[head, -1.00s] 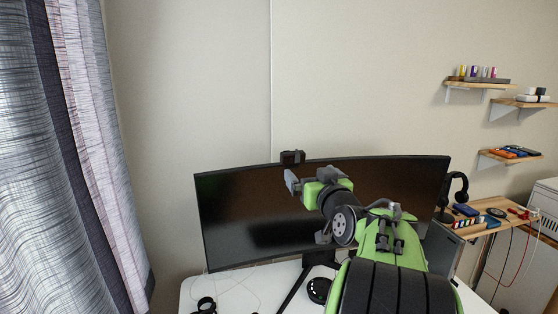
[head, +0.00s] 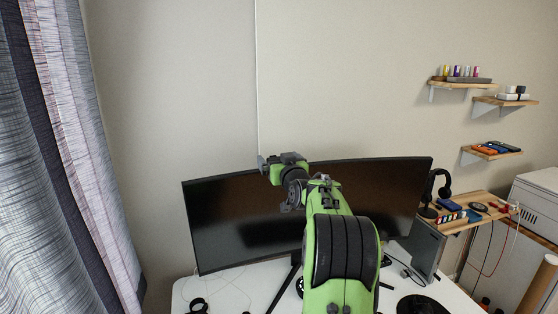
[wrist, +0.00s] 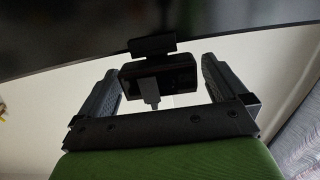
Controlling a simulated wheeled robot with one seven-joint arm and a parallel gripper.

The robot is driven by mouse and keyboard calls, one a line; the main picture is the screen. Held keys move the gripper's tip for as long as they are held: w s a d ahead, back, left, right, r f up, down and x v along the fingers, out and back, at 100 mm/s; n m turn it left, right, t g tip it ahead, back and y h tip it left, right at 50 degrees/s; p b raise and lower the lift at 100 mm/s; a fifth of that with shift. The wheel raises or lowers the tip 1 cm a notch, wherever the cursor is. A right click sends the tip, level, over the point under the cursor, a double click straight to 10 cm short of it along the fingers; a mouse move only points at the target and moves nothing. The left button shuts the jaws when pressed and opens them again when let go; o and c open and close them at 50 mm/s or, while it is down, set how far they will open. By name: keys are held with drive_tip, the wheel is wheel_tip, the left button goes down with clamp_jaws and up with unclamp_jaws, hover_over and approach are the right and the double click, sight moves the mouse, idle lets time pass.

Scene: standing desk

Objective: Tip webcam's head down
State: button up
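The webcam (wrist: 160,76) is a dark block on a clip at the monitor's edge. In the wrist view it sits between the two fingers of my gripper (wrist: 162,88), with gaps on both sides. My gripper is open, and I see no finger touching the webcam. In the head view my gripper (head: 270,162) is at the monitor's top edge and hides the webcam. The wide black monitor (head: 395,190) stands on the white desk.
A headphone stand (head: 430,195) and a side shelf with small items are right of the monitor. Wall shelves (head: 490,150) hang at the right. Curtains (head: 70,150) hang at the left. The wall above the monitor is clear.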

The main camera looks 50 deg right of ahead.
drive_tip(key=c, duration=0.9)
drive_tip(key=f+b, duration=0.1)
drive_tip(key=b, duration=0.3)
drive_tip(key=shift+t, duration=0.4)
drive_tip(key=shift+s+t+b, duration=0.1)
drive_tip(key=shift+t+b, duration=0.2)
drive_tip(key=shift+b, duration=0.65)
drive_tip(key=t+h+b, duration=0.1)
drive_tip(key=b, duration=0.3)
drive_tip(key=shift+s+a, duration=0.1)
drive_tip(key=shift+t+b, duration=0.3)
drive_tip(key=shift+b, duration=0.3)
drive_tip(key=shift+r+p, duration=0.3)
drive_tip(key=shift+r, duration=0.05)
drive_tip(key=shift+f+b, duration=0.15)
drive_tip(key=shift+b, duration=0.5)
